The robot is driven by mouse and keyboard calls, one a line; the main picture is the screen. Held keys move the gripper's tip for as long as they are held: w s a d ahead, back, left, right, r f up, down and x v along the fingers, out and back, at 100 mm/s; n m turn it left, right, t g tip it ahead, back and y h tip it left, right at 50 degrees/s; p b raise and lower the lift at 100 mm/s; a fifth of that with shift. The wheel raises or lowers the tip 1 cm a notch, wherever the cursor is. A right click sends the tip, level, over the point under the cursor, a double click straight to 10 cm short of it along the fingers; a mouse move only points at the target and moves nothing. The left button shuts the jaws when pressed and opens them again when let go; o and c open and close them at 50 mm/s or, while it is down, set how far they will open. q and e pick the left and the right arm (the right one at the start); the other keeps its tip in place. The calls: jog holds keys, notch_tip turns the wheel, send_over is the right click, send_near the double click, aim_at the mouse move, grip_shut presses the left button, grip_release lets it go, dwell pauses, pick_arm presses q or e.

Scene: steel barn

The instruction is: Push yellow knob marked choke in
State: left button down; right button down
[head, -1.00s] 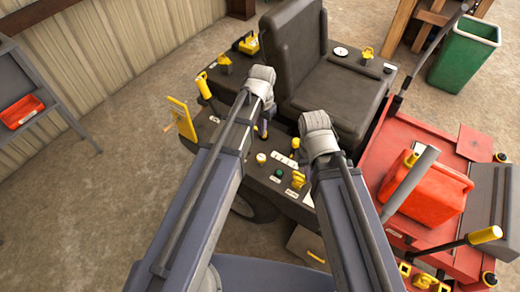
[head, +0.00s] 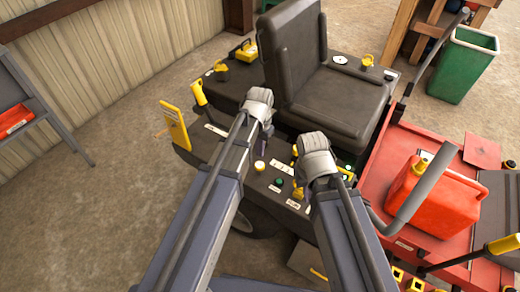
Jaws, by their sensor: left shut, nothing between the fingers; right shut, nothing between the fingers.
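The dark control panel (head: 228,150) of the machine lies in front of the seat. The white labels are too small to read, so I cannot tell which control is marked choke. My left gripper (head: 258,100) appears above the panel's far side, up the picture from the round knob. My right gripper (head: 315,150) is over the panel's right part and hides some of it. Both are shut and empty; their fingertips are hard to make out.
A black seat (head: 338,95) stands just behind the panel. A red can (head: 433,197) and a grey bar lie to the right. A yellow plate (head: 175,125) stands at the panel's left edge. A green bin (head: 463,65) is far right.

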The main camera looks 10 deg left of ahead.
aim_at(260, 165)
pick_arm(q)
jog(key=shift+f+b, duration=2.25)
jog(key=shift+f, duration=0.5)
notch_tip(260, 165, down, 3)
jog(key=b, duration=0.2)
jog(key=shift+r+b, duration=0.1)
jog(key=shift+b, duration=0.3)
jog(key=shift+s+r, duration=0.1)
jog(key=shift+r+p, duration=0.45)
jog(key=shift+p, duration=0.1)
notch_tip(260, 165, up, 13)
jog(key=p, duration=1.3)
jog(key=shift+r, duration=0.1)
